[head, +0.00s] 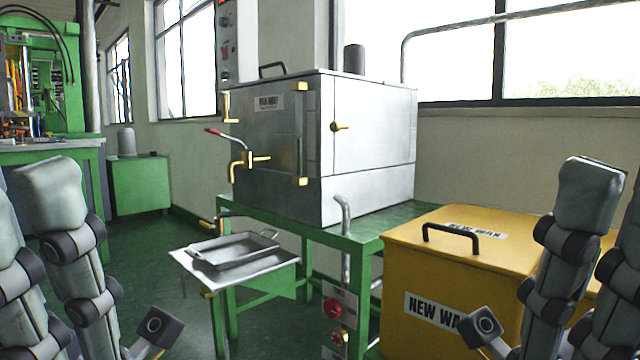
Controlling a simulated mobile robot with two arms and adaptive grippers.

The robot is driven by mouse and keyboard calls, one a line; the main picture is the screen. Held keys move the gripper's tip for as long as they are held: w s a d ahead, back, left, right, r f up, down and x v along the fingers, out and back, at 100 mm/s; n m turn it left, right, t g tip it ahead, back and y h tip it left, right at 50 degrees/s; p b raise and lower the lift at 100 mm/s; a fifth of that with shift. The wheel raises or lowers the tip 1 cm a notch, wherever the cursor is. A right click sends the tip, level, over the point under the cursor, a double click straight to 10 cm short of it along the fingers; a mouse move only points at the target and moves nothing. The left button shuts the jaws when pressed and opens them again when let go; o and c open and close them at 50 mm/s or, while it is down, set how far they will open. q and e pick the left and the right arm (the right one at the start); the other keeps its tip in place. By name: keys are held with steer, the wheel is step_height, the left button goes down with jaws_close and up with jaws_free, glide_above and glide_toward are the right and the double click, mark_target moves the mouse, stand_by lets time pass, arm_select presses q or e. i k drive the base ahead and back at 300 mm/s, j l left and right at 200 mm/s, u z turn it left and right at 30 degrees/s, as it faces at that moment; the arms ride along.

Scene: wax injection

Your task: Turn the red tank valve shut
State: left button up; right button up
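The silver wax tank (285,140) stands on a green table. On its front-left face is a brass valve (252,159) with a red-tipped lever (214,131) that slopes up to the left, away from the spout. My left gripper (105,258) is at the lower left, its fingers spread and empty, well apart from the valve. My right gripper (537,260) is at the lower right, also spread and empty, in front of a yellow box. Neither gripper touches the tank.
A metal tray (232,250) lies on a small shelf below the valve. A red knob (333,308) is low by the green table (340,238). The yellow NEW WAX box (410,270) stands at right. A green machine (40,80) is at the far left.

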mark_target(331, 307)
steer(key=i+j+u, duration=0.2)
steer(key=u, duration=0.2)
steer(key=i+u, duration=0.35)
